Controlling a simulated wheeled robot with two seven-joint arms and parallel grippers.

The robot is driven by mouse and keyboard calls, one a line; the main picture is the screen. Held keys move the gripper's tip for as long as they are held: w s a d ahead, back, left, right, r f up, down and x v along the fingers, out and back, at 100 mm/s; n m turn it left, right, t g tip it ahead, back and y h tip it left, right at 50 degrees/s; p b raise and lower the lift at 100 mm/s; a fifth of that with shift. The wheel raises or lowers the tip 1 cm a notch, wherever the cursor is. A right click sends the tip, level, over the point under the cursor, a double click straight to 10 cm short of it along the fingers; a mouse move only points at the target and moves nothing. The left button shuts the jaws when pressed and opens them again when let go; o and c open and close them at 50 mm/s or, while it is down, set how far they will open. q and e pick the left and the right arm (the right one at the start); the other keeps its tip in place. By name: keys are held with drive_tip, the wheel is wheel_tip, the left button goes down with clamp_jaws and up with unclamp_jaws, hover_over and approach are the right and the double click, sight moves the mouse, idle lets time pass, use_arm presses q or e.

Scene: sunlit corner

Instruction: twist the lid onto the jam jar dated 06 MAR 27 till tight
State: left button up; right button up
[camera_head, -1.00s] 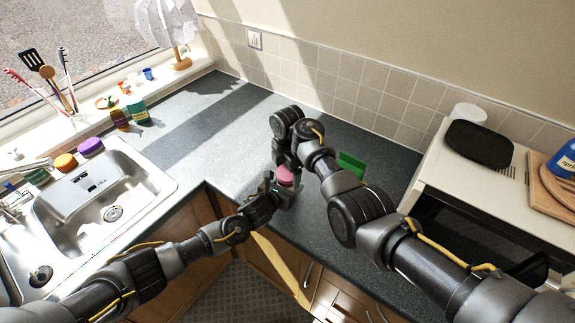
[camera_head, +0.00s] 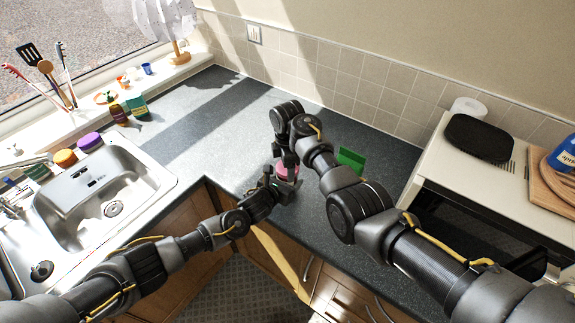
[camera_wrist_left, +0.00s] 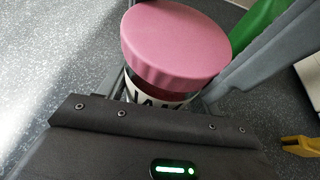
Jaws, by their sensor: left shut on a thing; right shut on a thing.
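The jam jar (camera_wrist_left: 150,101) stands upright in my left gripper, its white label with black letters partly showing in the left wrist view; no date can be read. My left gripper (camera_head: 281,189) is shut around the jar at the counter's front edge. The pink lid (camera_wrist_left: 176,45) sits over the jar's mouth and looks a little tilted; I cannot tell how tight it is. It also shows in the head view (camera_head: 286,173). My right gripper (camera_head: 287,160) comes down from above and is shut on the lid, its fingertips mostly hidden.
A green object (camera_head: 351,159) stands on the counter just right of my right wrist. The sink (camera_head: 105,190) is at left, with jars along its back. A microwave (camera_head: 480,190) with a black item on top is at right.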

drive_tip(key=o, duration=1.1)
drive_tip(key=shift+r, duration=0.1)
drive_tip(key=shift+r, duration=2.2)
drive_tip(key=shift+c, duration=0.5)
drive_tip(key=shift+r+n, duration=1.75)
drive_tip(key=shift+n, duration=0.05)
drive_tip(key=shift+f, duration=4.05)
